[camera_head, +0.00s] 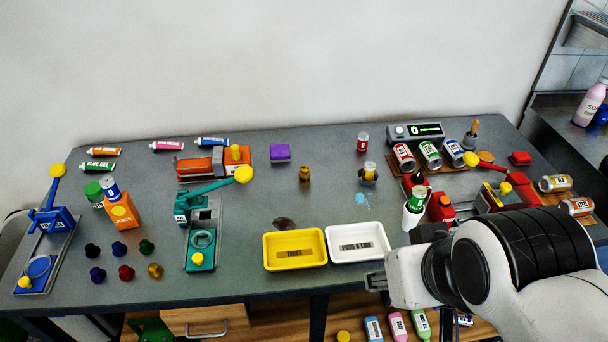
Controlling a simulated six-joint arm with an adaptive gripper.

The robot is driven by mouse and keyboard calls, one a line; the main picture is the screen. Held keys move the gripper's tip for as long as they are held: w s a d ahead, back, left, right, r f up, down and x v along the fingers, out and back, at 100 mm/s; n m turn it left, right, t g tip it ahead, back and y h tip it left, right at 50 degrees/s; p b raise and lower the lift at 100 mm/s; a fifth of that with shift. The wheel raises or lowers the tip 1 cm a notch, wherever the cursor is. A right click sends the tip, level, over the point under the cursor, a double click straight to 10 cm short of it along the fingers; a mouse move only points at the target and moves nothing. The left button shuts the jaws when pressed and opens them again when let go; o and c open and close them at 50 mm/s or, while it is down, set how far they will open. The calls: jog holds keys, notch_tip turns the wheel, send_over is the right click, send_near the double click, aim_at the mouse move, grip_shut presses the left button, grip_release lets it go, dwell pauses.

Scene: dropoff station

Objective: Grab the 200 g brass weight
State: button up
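A small brass-coloured weight (304,174) stands upright near the middle of the grey table, below and right of a purple block. Any marking on it is too small to read. My gripper (376,281) is at the table's front edge, just below the white tray, well to the right of and nearer than the weight. It is apart from the weight, and nothing shows held in it. The gap between its fingers is too small to make out.
The purple block (280,153) is behind the weight. A teal machine (202,247) stands left; cans and red machines crowd the right. The table around the weight is clear.

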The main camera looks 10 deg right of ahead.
jog(key=shift+c, duration=0.2)
jog(key=w+d+r+n+t+h, duration=0.1)
jog(key=w+d+t, duration=0.25)
jog(key=w, duration=1.25)
jog(key=w+d+n+t+h, duration=0.15)
jog(key=w+d, duration=0.25)
jog(key=w, duration=1.1)
jog(key=w+a+f+n+t+y, duration=0.1)
jog(key=w+f+n+y, duration=0.15)
jog(key=w, duration=0.35)
jog(key=n+g+y, duration=0.1)
jog(key=n+y, duration=0.2)
jog(key=y, duration=0.5)
send_near(305, 175)
jog(key=w, duration=0.1)
jog(key=w+r, duration=0.1)
jog(key=w, duration=0.1)
jog(key=shift+w, duration=0.3)
jog(key=shift+s+a+f+y, duration=0.2)
jog(key=shift+a+f+y, duration=0.2)
jog(key=shift+y, duration=0.2)
